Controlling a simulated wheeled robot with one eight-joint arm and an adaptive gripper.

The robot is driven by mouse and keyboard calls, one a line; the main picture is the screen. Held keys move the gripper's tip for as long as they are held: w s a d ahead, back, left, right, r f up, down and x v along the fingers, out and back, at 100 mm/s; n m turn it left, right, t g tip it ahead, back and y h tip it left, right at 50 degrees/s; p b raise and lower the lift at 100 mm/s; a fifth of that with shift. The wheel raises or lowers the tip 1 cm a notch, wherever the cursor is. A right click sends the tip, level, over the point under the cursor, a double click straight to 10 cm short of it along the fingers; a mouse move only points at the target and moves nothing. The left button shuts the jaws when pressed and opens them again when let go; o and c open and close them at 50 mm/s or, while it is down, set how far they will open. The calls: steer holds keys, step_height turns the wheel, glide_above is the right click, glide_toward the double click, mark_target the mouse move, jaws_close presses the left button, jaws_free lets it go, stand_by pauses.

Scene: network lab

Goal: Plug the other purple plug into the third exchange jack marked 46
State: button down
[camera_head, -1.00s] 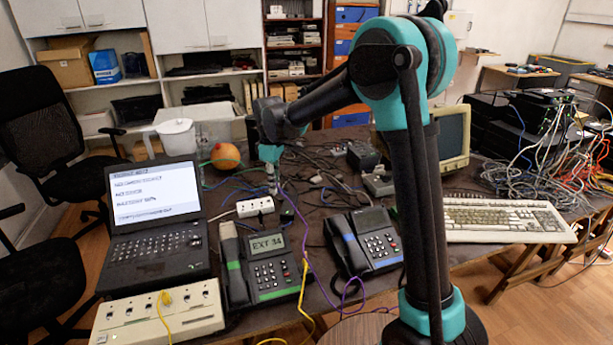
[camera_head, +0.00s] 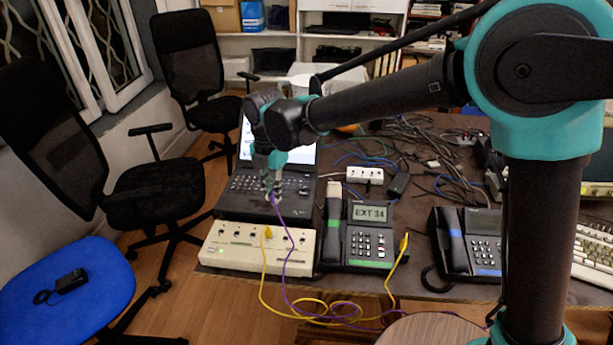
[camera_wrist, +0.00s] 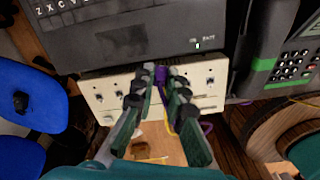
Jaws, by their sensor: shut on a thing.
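The exchange (camera_head: 215,247) is a cream box at the table's front edge, with a row of jacks on top; its jack markings are too small to read. It also shows below my fingers in the wrist view (camera_wrist: 213,78). A yellow plug (camera_head: 267,232) sits in one jack near the middle. My gripper (camera_head: 271,190) is shut on the purple plug (camera_wrist: 160,75), above the back edge of the exchange and in front of the laptop keyboard. The plug is apart from the jacks in the head view. My fingers partly hide the plug and the middle jacks in the wrist view.
The laptop (camera_head: 240,195) stands just behind the exchange. A green-striped phone reading EXT 34 (camera_head: 368,232) is to its right, then a blue-striped phone (camera_head: 470,245). The yellow cable (camera_head: 262,280) and purple cable (camera_head: 287,275) hang over the front edge.

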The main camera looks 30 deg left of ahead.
steer(key=s+a+n, duration=0.2)
steer(key=s+n, duration=0.2)
steer(key=s, duration=0.4)
steer(key=shift+s+f, duration=0.1)
steer(key=shift+f, duration=2.4)
steer(key=shift+f, duration=0.85)
steer(key=c, duration=1.5)
jaws_free()
steer(key=shift+o, duration=0.2)
steer(key=shift+r, duration=0.1)
step_height(320, 180, up, 12)
